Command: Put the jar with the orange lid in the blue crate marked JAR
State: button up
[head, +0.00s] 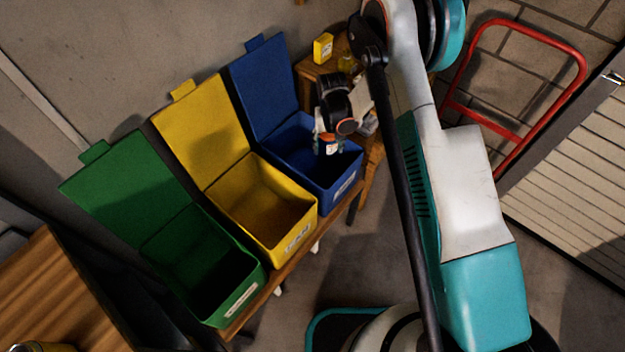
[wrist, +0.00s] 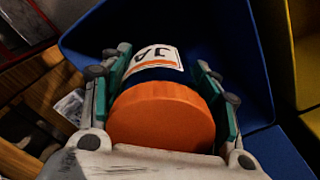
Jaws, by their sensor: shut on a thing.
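The jar with the orange lid (wrist: 162,117) is between the two fingers of my gripper (wrist: 163,95) in the wrist view. Its white label shows dark letters, partly cut off. My gripper is shut on the jar. In the head view the jar (head: 328,143) and my gripper (head: 329,138) are over the opening of the blue crate (head: 333,194), which has its lid up. The crate's front label is too small to read surely. The blue crate's wall (wrist: 235,50) also surrounds the jar in the wrist view. I cannot tell how far the jar is above the crate's floor.
An open yellow crate (head: 270,240) and an open green crate (head: 240,290) stand left of the blue one on a wooden bench. A small wooden table (head: 310,68) with a yellow box (head: 323,47) is behind. A red hand truck (head: 570,75) is at right.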

jog(key=f, duration=0.1)
jog(key=a+f, duration=0.2)
jog(key=shift+w+a+f+b, duration=0.1)
jog(key=shift+w+f+b, duration=0.15)
jog(key=shift+w+b, duration=0.05)
jog(key=b, duration=0.5)
send_over(320, 183)
notch_tip(320, 183, down, 14)
jog(key=shift+f, duration=0.1)
jog(key=shift+f+b, duration=0.7)
jog(key=shift+f, duration=1.8)
jog(key=o, duration=1.2)
jog(key=shift+r, duration=0.1)
jog(key=shift+o, duration=0.2)
